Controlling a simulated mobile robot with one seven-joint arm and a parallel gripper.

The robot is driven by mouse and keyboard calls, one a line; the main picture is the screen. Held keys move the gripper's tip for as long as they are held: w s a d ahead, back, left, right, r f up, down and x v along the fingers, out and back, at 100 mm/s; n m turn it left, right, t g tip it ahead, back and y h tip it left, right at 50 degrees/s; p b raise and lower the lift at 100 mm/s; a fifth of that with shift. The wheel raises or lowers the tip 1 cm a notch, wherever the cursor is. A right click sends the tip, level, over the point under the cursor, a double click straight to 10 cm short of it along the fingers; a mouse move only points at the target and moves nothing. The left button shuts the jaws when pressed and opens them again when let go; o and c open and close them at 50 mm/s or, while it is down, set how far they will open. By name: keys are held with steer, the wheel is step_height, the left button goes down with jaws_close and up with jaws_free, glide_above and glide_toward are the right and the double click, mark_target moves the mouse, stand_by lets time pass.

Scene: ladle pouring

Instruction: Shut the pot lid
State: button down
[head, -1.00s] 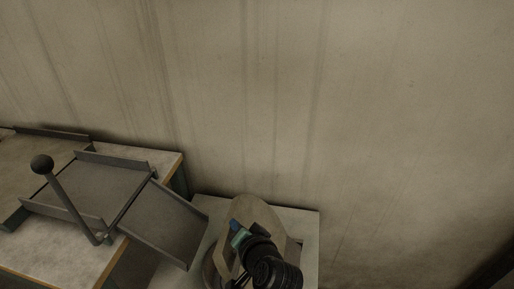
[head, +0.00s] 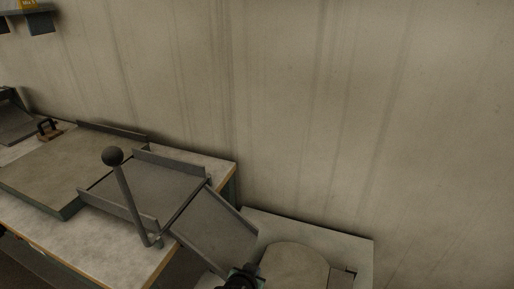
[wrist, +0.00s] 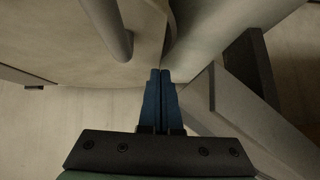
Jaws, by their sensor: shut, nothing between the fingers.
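The pot lid (head: 297,268) is a beige round disc above the pale stand at the lower right of the head view. It looks roughly flat there; the pot below it is cut off or hidden, so I cannot tell if it sits fully closed. In the wrist view a broad beige surface (wrist: 55,50), seemingly the lid, fills the upper left, with a bar-like handle (wrist: 115,35) on it. My gripper (wrist: 160,72) is shut and empty, its blue fingertips close to that surface's edge; contact is unclear. In the head view my gripper's wrist is left of the lid, by the chute.
A grey metal chute (head: 215,232) slopes from the bench toward the pot stand (head: 347,240). A lever with a black ball (head: 112,156) rises from the bench (head: 110,240). The wall is close behind. A grey angled frame (wrist: 240,110) is right of my fingers in the wrist view.

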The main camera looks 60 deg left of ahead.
steer(key=shift+s+f, duration=0.1)
steer(key=shift+f, duration=0.4)
steer(key=shift+s+f, duration=0.1)
steer(key=shift+f, duration=0.05)
steer(key=r+p, duration=0.4)
steer(key=r, duration=0.1)
steer(key=shift+w+r, duration=0.15)
steer(key=shift+w, duration=0.05)
steer(key=p+v, duration=0.1)
steer(key=v, duration=0.8)
steer(key=shift+s+a, duration=0.15)
steer(key=shift+s, duration=0.4)
